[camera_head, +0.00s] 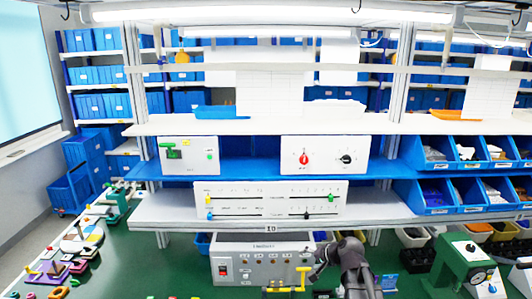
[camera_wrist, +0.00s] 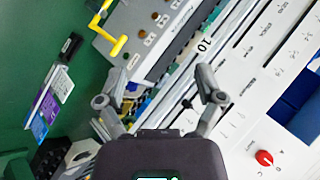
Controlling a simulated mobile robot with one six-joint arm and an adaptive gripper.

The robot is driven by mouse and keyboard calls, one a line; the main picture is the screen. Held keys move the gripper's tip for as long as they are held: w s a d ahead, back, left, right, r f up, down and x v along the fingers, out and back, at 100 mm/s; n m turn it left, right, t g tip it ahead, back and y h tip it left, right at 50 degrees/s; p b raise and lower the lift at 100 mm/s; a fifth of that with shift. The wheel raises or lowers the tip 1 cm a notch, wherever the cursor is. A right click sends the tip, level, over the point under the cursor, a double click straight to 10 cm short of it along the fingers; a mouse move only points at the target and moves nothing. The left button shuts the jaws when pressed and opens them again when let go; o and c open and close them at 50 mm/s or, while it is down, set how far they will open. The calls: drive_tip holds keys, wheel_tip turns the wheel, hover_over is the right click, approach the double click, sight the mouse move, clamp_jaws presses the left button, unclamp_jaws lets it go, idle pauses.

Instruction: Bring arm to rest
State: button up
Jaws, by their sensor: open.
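My gripper (camera_wrist: 160,98) is open and empty in the wrist view, its two fingers spread apart. Behind the fingers lie the edge of the shelf and the panels. In the head view my dark arm (camera_head: 352,262) reaches up from the lower right of centre, in front of the grey control box. Its fingertips are hard to make out there. The white box (camera_head: 325,155) with a red rotary knob (camera_head: 304,158) and a black rotary knob (camera_head: 346,158) stands on the blue shelf. The red knob also shows at the lower right of the wrist view (camera_wrist: 264,158), apart from my gripper.
A grey control box (camera_head: 250,265) with a yellow handle (camera_head: 303,279) stands on the green bench. A white slider panel (camera_head: 245,200) sits on the lower shelf. A green machine (camera_head: 465,265) stands at the right. Open green bench (camera_head: 160,268) lies left of the control box.

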drive_tip(key=s+d+f+n+g+h+b, duration=0.1)
drive_tip(key=s+f+n+g+h+b, duration=0.5)
drive_tip(key=s+f, duration=0.7)
drive_tip(key=s+g, duration=0.1)
drive_tip(key=s, duration=0.2)
drive_tip(key=shift+s+d+f+n+b, duration=0.15)
drive_tip(key=shift+s+f+n+b, duration=0.15)
drive_tip(key=shift+s+b, duration=0.05)
